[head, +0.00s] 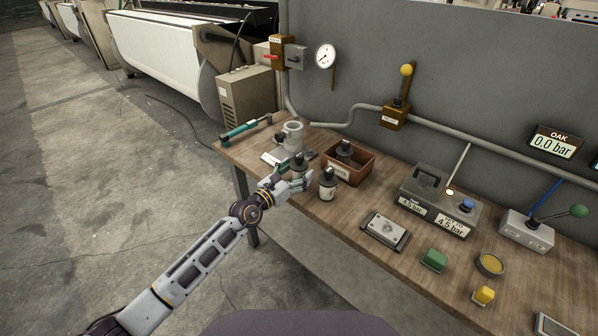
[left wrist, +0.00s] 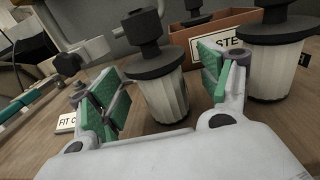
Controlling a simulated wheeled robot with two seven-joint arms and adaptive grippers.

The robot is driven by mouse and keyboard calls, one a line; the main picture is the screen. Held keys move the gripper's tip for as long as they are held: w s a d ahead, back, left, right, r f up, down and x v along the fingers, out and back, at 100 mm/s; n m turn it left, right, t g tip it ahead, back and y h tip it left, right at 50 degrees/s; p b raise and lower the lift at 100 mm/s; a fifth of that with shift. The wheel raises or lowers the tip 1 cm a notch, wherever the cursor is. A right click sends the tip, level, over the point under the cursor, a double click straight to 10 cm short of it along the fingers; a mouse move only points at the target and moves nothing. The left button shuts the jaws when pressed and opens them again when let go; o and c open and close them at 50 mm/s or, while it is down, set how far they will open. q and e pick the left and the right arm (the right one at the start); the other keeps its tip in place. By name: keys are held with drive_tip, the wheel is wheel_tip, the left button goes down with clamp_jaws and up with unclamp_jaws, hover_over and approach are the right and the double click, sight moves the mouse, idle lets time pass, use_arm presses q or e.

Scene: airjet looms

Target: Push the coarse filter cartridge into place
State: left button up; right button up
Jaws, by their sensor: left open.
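Two pale, pleated filter cartridges with black caps stand upright on the bench: one (head: 299,164) just beyond my left gripper (head: 290,184), the other (head: 327,186) to its right. Which is the coarse one I cannot tell. In the left wrist view the first cartridge (left wrist: 160,98) stands between the open, green-padded fingers of my left gripper (left wrist: 163,82), with gaps showing on both sides. The other cartridge (left wrist: 274,70) is outside the right finger. A grey round housing (head: 292,136) stands behind them on the bench, beside a "FIT" label (left wrist: 65,123). My right gripper is out of view.
A brown waste bin (head: 368,168) holding another black-capped cartridge (head: 343,152) is close behind the cartridges. A teal-handled tool (head: 245,128) lies at the bench's left end. A grey gauge box (head: 425,200) and metal plate (head: 385,230) are to the right.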

sight(296, 157)
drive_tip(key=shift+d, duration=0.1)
use_arm(q)
drive_tip(key=shift+c, duration=0.2)
drive_tip(key=c, duration=1.1)
drive_tip(key=shift+c, duration=0.2)
drive_tip(key=shift+r, duration=0.15)
drive_tip(key=shift+r+p, duration=0.3)
drive_tip(key=shift+r, duration=0.05)
drive_tip(key=shift+r+p, duration=0.35)
drive_tip(key=shift+r, duration=0.25)
drive_tip(key=shift+r+p, duration=1.75)
drive_tip(key=shift+r, duration=2.15)
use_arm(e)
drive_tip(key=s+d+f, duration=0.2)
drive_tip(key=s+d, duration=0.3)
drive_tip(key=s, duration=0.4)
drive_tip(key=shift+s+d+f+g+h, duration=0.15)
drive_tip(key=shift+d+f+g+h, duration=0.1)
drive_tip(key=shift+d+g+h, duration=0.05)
